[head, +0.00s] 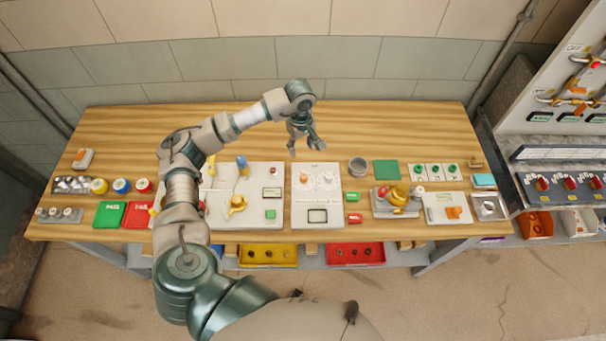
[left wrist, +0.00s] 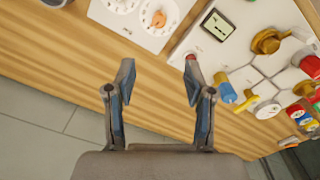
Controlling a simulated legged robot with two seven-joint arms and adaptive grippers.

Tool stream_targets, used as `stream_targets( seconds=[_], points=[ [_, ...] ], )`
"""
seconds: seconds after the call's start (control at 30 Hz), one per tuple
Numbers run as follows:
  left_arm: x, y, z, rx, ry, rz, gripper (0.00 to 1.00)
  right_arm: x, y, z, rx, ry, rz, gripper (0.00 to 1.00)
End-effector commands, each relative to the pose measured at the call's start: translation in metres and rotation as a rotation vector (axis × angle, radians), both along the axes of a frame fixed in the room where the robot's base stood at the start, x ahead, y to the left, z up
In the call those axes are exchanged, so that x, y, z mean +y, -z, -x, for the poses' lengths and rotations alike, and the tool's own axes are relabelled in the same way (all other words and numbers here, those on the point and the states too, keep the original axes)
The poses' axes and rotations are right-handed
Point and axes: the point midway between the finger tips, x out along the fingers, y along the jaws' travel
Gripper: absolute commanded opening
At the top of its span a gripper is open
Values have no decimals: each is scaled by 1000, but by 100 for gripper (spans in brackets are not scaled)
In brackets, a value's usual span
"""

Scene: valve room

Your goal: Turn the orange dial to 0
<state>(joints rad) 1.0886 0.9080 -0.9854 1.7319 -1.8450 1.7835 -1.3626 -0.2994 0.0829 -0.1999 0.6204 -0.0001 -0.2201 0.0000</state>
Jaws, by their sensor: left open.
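The orange dial (head: 303,177) is a small knob on a white panel (head: 317,196) in the middle of the table. It also shows near the top of the left wrist view (left wrist: 158,18), with a ring of marks around it too small to read. A white dial (head: 327,179) sits beside it. My left gripper (head: 306,147) is open and empty above the table, behind the panel's far edge and apart from the dial. In the left wrist view its two fingers (left wrist: 158,82) are spread over bare wood. My right gripper is not in view.
Left of the panel is a white board (head: 256,184) with yellow and blue valve handles. A grey cup (head: 358,167) and a green square (head: 387,170) stand to its right. The wood behind the panel is clear up to the wall.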

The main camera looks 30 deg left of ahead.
Motion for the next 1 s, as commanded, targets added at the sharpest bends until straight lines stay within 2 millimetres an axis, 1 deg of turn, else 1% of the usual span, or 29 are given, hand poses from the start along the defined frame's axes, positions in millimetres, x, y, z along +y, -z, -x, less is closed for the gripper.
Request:
stream_targets(
  seconds=[0.17,0.4,0.6,0.7,0.8,1.0],
  points=[
    [-2,31,1,6,0,3,53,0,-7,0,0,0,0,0],
    [-3,89,0,6,0,7,53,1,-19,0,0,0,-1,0],
    [-4,133,-1,5,0,7,53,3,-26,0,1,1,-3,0],
    [-4,149,-1,4,0,8,53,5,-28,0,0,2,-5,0],
    [-4,160,-2,2,0,8,53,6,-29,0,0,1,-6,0],
    [-4,168,-2,1,0,8,53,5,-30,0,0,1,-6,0]
  ],
)
